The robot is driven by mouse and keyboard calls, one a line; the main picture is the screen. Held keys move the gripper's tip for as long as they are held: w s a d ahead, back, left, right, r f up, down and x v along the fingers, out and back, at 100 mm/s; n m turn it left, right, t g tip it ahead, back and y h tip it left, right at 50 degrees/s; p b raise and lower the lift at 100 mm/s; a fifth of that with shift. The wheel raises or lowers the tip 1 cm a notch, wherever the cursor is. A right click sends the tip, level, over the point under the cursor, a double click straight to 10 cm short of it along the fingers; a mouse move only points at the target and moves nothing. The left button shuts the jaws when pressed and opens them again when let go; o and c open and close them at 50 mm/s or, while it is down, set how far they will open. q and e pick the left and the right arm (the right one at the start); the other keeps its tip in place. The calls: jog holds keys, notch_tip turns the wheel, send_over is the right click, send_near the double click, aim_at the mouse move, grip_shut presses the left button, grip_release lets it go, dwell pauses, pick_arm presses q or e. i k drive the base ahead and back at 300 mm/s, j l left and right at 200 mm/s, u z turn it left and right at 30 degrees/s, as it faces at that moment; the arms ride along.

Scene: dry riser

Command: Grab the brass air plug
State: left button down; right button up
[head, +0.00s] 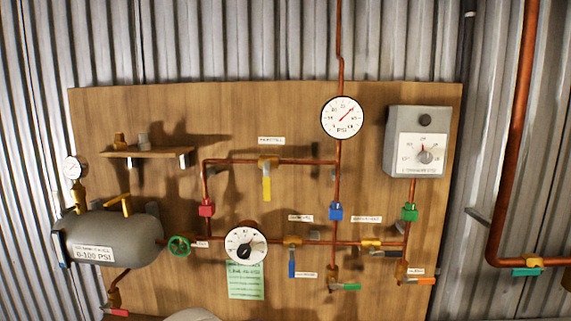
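A small brass-coloured piece (119,140) stands upright on the left part of a short wooden shelf (163,154); it looks like the brass air plug, but it is too small to be sure. A grey piece (144,141) of similar size stands just to its right on the same shelf, apart from it. Neither of my grippers shows in the head view, so their state and position are hidden.
The shelf is fixed to a wooden board (255,110). Copper pipes, valves and gauges (342,117) fill the right. The board above the shelf is clear.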

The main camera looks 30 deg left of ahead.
aim_at(120, 145)
jog(key=u, duration=2.3)
